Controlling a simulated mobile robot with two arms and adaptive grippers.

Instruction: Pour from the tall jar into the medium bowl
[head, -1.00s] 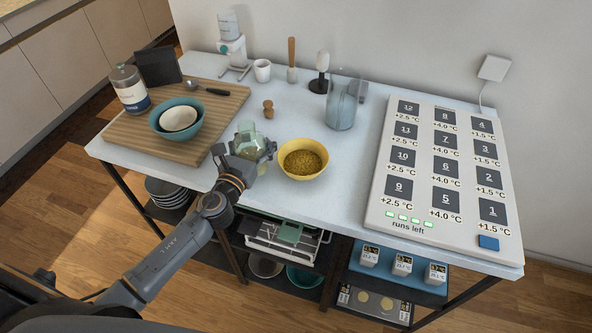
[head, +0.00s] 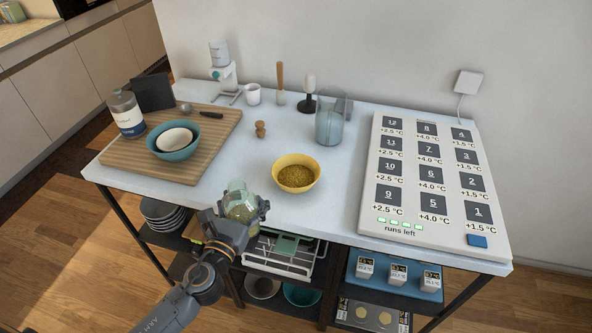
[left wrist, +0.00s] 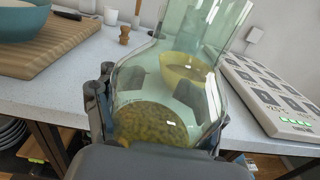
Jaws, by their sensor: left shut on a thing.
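My left gripper (head: 238,213) is shut on a greenish see-through glass jar (head: 240,199) at the table's front edge. In the left wrist view the jar (left wrist: 190,50) has a wide open neck, leans slightly and holds yellow-green grains (left wrist: 150,125) low down. The gripper's fingers (left wrist: 160,115) clasp its lower body. A yellow bowl (head: 297,186) stands on the table, right of and behind the jar, with yellow-brown grains in it. The bowl (left wrist: 186,82) also shows through the jar's glass in the left wrist view. My right gripper is not in view.
A cutting board (head: 205,160) at left bears a teal bowl (head: 165,153) with a white bowl (head: 174,138) inside, and a labelled canister (head: 127,116). A clear pitcher (head: 330,125) stands behind the yellow bowl. A numbered panel (head: 400,205) fills the right side.

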